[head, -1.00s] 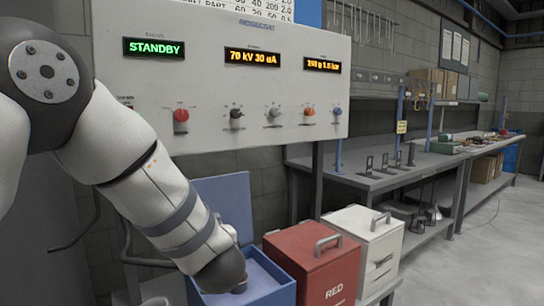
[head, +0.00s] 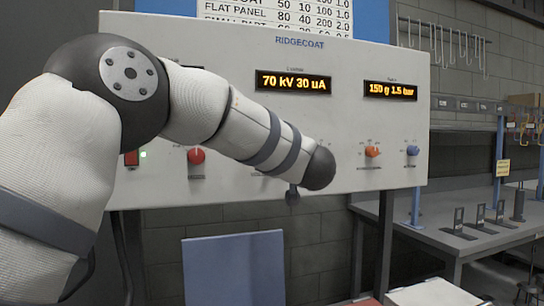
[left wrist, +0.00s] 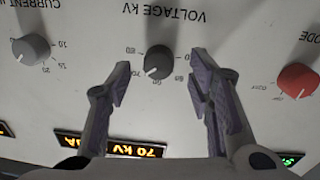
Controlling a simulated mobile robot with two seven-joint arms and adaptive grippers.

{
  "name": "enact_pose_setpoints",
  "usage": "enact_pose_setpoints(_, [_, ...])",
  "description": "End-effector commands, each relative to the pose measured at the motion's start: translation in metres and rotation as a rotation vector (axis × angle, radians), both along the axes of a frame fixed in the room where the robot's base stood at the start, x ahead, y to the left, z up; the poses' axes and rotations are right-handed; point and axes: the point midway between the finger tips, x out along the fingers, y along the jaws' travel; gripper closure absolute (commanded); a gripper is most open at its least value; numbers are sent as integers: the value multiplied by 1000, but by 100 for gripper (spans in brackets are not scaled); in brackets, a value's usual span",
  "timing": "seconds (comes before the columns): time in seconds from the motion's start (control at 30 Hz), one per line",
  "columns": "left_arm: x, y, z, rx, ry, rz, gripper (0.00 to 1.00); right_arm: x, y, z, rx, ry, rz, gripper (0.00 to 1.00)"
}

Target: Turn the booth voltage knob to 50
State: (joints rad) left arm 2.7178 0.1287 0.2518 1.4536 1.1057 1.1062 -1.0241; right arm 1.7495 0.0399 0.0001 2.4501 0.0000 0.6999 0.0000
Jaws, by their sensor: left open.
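The dark voltage knob (left wrist: 157,62) sits on the pale panel under the upside-down label VOLTAGE KV in the left wrist view. Its white mark points to the lower left of that picture. My left gripper (left wrist: 160,82) is open, one finger on each side of the knob and apart from it. In the head view my left arm covers this knob, and the gripper is mostly hidden behind the arm's dark end. The amber display (head: 293,81) reads 70 kV 30 uA; its 70 kV part also shows in the left wrist view (left wrist: 136,148).
On the panel (head: 340,45) are a red mode knob (head: 196,155), an orange knob (head: 372,151) and a blue knob (head: 412,150). A grey current knob (left wrist: 31,49) is beside the voltage knob. A workbench (head: 430,225) is at right.

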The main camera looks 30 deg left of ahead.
Motion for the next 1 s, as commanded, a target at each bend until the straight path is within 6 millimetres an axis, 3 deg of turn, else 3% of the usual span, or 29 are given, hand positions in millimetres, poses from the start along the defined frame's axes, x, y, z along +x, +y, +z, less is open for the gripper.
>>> enact_pose_setpoints(0.2, [15,17,1,-1,-2,0,53,2,0,1,0,-7,0,60])
enact_pose_setpoints(0.43, [16,18,1,0,-1,-1,53,2,0,1,0,-6,0,60])
enact_pose_setpoints(0.67, [16,17,1,0,-1,-1,100,2,0,1,0,-6,0,60])
enact_pose_setpoints(1.0, [16,17,1,-25,-30,-1,100,2,0,1,0,-6,0,60])
